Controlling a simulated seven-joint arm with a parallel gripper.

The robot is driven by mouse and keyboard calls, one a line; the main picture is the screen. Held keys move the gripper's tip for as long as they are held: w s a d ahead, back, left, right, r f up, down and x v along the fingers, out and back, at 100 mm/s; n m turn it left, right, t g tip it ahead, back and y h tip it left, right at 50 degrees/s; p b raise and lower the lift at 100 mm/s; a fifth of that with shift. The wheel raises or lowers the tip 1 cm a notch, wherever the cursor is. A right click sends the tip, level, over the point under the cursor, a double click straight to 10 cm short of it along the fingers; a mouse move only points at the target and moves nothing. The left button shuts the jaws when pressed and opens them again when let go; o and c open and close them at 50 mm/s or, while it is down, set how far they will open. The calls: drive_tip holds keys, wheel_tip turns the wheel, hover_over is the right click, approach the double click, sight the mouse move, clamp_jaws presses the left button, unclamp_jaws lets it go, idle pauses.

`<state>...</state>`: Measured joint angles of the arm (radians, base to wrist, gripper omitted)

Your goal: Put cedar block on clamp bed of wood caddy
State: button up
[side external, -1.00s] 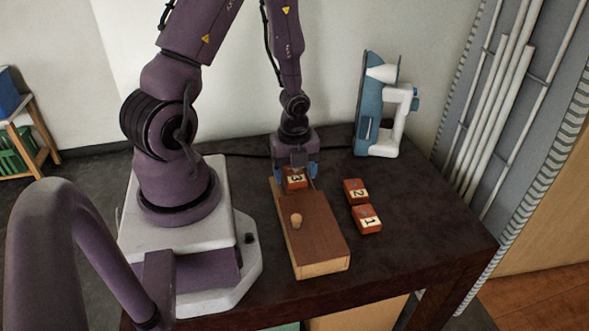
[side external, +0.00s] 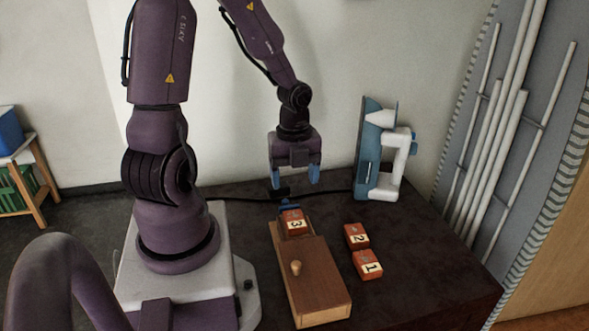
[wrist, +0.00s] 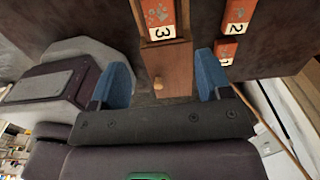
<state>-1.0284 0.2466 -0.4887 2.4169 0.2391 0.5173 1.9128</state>
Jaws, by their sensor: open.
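The wood caddy (side external: 316,278) is a long brown box with a pale knob on its lid, lying on the dark table; it also shows in the wrist view (wrist: 173,67). A reddish block marked 3 (side external: 293,222) sits on the caddy's far end, beside a small blue and dark part that may be the clamp; it also shows in the wrist view (wrist: 156,14). Reddish blocks marked 2 (side external: 356,236) and 1 (side external: 367,265) lie on the table right of the caddy. My gripper (side external: 295,184) is open and empty, above and beyond block 3. Its blue fingers show in the wrist view (wrist: 163,74).
A blue and white machine (side external: 380,160) stands at the back right of the table. A dark cable (side external: 335,192) runs along the table's back. The table right of the blocks is clear. White pipes (side external: 500,130) stand against the right wall.

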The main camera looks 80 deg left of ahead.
drive_tip(key=s+d+r+n+t, duration=0.1)
drive_tip(key=d+r+n+t, duration=0.1)
drive_tip(key=d+r+n, duration=0.5)
drive_tip(key=s+d+r+n+t, duration=0.1)
drive_tip(key=d+r+n+t, duration=0.2)
drive_tip(key=d+r+n, duration=0.4)
wheel_tip(320, 180, up, 5)
drive_tip(key=n, duration=0.4)
drive_tip(key=shift+s+r+t, duration=0.2)
drive_tip(key=shift+t, duration=0.1)
